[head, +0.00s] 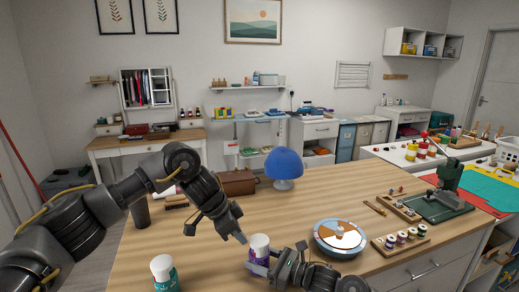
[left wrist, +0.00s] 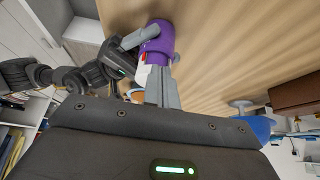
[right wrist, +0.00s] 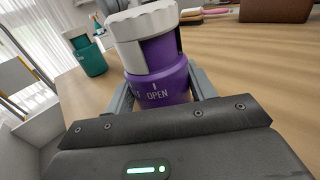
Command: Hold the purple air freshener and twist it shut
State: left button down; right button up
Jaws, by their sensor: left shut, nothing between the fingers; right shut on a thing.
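The purple air freshener (head: 259,257) stands upright on the wooden table with a white ridged cap (right wrist: 142,22). My right gripper (right wrist: 163,90) is shut on the lower purple body, one finger on each side. My left gripper (head: 241,238) is shut and empty, its fingertips at the upper left of the cap; I cannot tell whether they touch it. The left wrist view shows the purple body (left wrist: 160,48) beyond the left fingers (left wrist: 162,92).
A teal bottle with a white cap (head: 163,270) stands to the left. A round dial-like device (head: 325,246) and a rack of small jars (head: 402,240) are to the right. A blue lamp (head: 284,165) and brown box (head: 237,182) stand behind. The table between is clear.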

jog(key=shift+d, duration=0.1)
pick_arm(q)
notch_tip(320, 180, up, 5)
jog(key=shift+r, duration=0.1)
dwell(0.4)
pick_arm(e)
jog(key=o, duration=1.2)
jog(key=shift+c, duration=0.2)
jog(key=v, duration=1.2)
